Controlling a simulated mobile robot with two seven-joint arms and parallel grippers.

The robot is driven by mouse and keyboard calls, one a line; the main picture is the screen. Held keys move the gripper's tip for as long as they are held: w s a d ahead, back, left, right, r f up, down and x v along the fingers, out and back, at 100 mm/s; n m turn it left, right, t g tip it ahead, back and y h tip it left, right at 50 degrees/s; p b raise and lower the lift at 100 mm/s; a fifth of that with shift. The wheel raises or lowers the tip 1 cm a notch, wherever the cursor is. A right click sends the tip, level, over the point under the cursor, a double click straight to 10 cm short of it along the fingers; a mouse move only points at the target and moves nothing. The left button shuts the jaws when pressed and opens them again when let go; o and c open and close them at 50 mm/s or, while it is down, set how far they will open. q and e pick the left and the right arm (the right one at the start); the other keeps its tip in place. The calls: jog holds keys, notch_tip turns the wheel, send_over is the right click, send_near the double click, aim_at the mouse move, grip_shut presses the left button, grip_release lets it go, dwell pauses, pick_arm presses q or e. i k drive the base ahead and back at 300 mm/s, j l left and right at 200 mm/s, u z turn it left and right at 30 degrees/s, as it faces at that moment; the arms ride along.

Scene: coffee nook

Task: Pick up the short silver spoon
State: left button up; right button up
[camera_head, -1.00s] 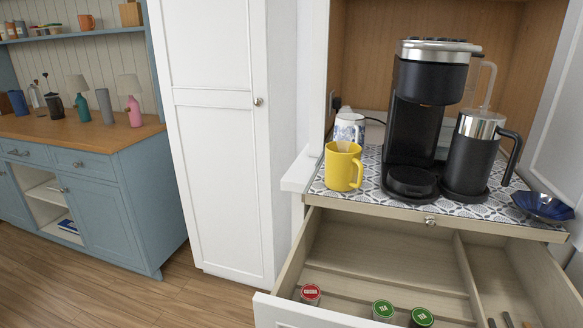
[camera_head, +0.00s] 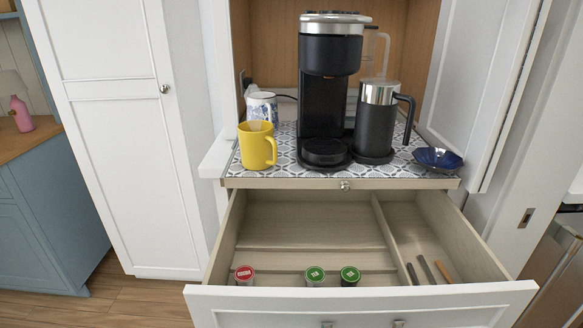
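Several slim utensils lie in the narrow right compartment of the open drawer (camera_head: 310,208). Two are dark grey and look metallic: a left one (camera_head: 412,272) that shows a shorter length, and a longer one (camera_head: 427,269) beside it. A brown, wood-coloured one (camera_head: 443,271) lies to their right. The drawer front hides their near ends, so I cannot tell for sure which is the short silver spoon. Neither of my grippers is in view.
A red-topped pod (camera_head: 244,274) and two green-topped pods (camera_head: 315,275) (camera_head: 350,275) sit in the wide left compartment. Above, the patterned counter holds a yellow mug (camera_head: 258,146), a coffee maker (camera_head: 330,90), a black frother (camera_head: 376,120) and a blue bowl (camera_head: 437,158).

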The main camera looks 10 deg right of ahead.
aim_at(410, 266)
jog(key=z, duration=1.25)
jog(key=k+l+u, duration=0.1)
jog(key=l+u, duration=0.25)
jog(key=u, duration=0.15)
jog(key=k+l+u, duration=0.1)
jog(key=l+u, duration=0.2)
jog(key=u, duration=0.15)
jog(key=k+l+u, duration=0.2)
jog(key=u, duration=0.3)
